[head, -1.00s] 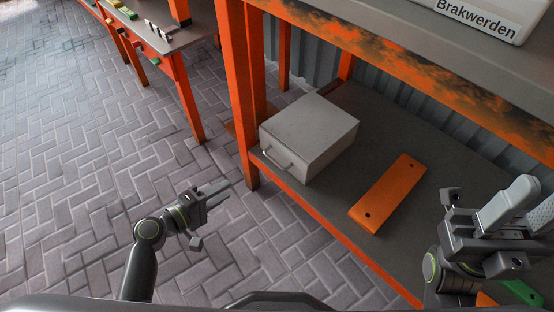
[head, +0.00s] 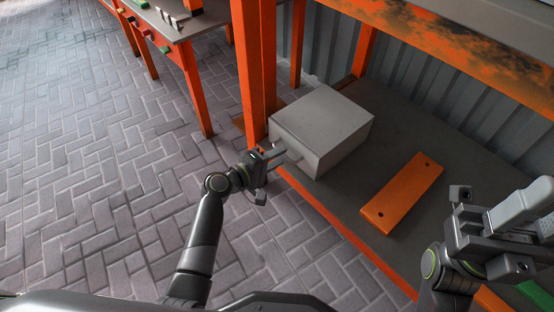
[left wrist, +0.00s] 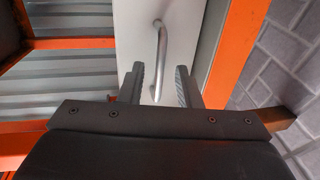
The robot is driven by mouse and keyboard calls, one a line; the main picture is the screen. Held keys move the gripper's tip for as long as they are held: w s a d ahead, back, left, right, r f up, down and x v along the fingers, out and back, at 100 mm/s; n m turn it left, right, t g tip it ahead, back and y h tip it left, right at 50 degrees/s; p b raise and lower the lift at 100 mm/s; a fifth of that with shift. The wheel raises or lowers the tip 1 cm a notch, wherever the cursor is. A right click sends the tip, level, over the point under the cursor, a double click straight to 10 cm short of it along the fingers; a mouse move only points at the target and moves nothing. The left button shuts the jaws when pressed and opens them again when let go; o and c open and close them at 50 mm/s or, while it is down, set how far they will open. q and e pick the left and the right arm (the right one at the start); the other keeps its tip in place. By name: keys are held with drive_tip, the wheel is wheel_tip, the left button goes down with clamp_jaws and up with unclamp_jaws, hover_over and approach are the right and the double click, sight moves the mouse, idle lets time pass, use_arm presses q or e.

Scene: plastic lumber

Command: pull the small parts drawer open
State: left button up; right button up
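The small parts drawer is in a light grey box (head: 325,120) on the lower shelf, beside an orange post. Its front faces my left gripper (head: 280,152), which is at the handle. In the left wrist view the metal bar handle (left wrist: 160,55) runs between the two fingers of the left gripper (left wrist: 160,85). The fingers are apart, with a gap on each side of the bar. The drawer front (left wrist: 185,25) looks flush. My right gripper (head: 520,215) is at the right edge of the head view; its finger opening is not clear.
An orange plank (head: 403,193) with holes lies on the grey shelf (head: 445,150) to the right of the box. Orange posts (head: 249,70) frame the shelf. A second bench (head: 175,25) stands at the upper left. The paved floor (head: 90,170) is clear.

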use_arm(q)
drive_tip(key=shift+w+d, duration=0.1)
clamp_jaws()
idle(0.3)
drive_tip(key=f+p+v, duration=0.2)
drive_tip(key=f+v, duration=0.1)
drive_tip(key=v, duration=1.1)
drive_tip(key=shift+s+a, duration=0.25)
unclamp_jaws()
